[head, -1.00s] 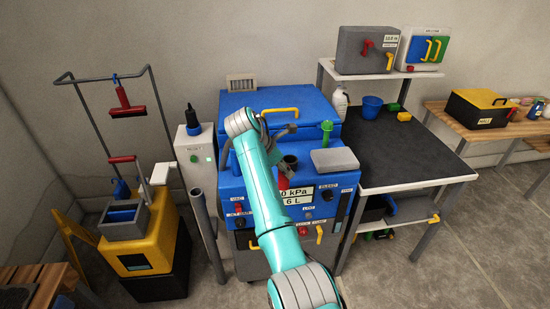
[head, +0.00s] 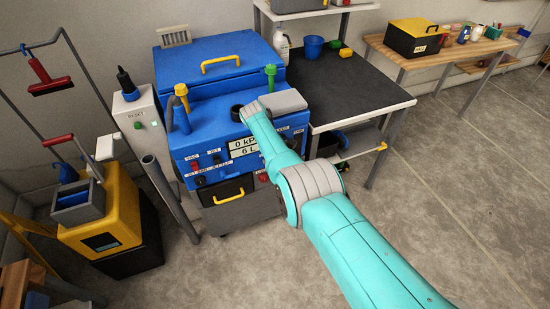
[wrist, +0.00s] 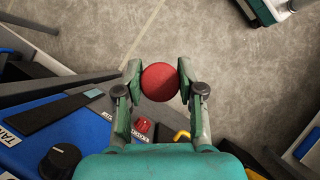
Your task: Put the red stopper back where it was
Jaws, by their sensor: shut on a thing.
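The red stopper (wrist: 160,83) shows in the wrist view as a round red head between the two fingertips. My gripper (wrist: 159,68) is shut on it and holds it over grey floor, with the blue machine's labelled front at the lower left. In the head view my arm hides the gripper and the stopper. The blue machine (head: 205,140) stands at the centre left, with a display reading 0 kPa and 6 L. A dark round opening (head: 237,113) shows on its top, just left of my arm's far end. I cannot tell whether the stopper belongs there.
A yellow-topped post (head: 181,90) and a green-topped post (head: 270,70) stand on the machine. A grey block (head: 283,101) lies on its right side. A dark-topped bench (head: 350,85) stands to the right. Floor at right is clear.

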